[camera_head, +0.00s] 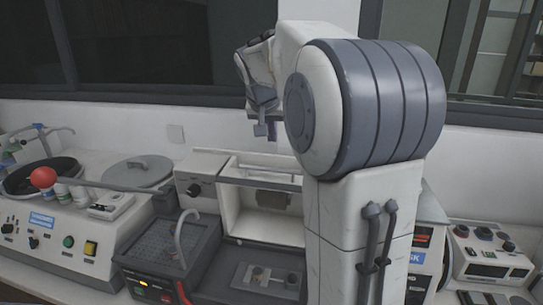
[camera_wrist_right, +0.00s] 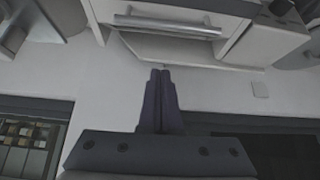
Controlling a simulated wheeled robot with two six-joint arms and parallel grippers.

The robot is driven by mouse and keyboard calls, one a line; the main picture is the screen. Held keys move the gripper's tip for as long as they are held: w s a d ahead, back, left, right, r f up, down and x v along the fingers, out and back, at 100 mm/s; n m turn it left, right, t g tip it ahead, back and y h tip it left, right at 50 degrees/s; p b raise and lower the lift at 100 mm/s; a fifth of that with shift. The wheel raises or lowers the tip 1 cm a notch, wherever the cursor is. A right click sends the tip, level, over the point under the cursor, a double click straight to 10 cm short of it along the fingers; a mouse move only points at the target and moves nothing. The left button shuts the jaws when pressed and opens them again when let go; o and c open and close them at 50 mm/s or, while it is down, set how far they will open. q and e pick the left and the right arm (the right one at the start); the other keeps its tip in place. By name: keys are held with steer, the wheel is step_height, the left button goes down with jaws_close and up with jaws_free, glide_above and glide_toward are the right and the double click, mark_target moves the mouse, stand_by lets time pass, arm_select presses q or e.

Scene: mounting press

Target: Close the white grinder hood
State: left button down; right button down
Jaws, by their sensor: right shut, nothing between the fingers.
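The white grinder hood (camera_head: 262,164) belongs to the boxy white machine in the middle of the head view. It stands raised, and the chamber (camera_head: 235,211) below it is open at the front. A silver bar handle (camera_head: 262,178) runs along the hood; in the right wrist view the handle (camera_wrist_right: 167,27) shows near the top. My right gripper (camera_head: 265,130) hangs above the hood in the head view. Its fingers (camera_wrist_right: 160,72) are together and empty, near the hood's edge (camera_wrist_right: 185,50); contact cannot be told. My left gripper is not in view.
A black tray unit with a curved spout (camera_head: 172,243) stands in front left. Another control box (camera_head: 490,260) stands at right. My right arm hides the area right of the hood.

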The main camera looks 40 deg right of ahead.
steer(key=p, duration=0.3)
glide_above(280, 180)
steer(key=w+d, duration=0.2)
steer(key=d, duration=0.1)
steer(key=f, duration=0.7)
steer(key=shift+w+f, duration=0.1)
steer(key=shift+w, duration=0.1)
steer(key=shift+s+a+f, duration=0.2)
steer(key=shift+s+a, duration=0.35)
steer(key=shift+a, duration=0.05)
steer(key=shift+s+a+f, duration=0.15)
steer(key=shift+s+a, duration=0.35)
steer(key=shift+a, duration=0.1)
steer(key=shift+s+a+f, duration=0.15)
steer(key=shift+a+f, duration=0.1)
steer(key=shift+a, duration=0.1)
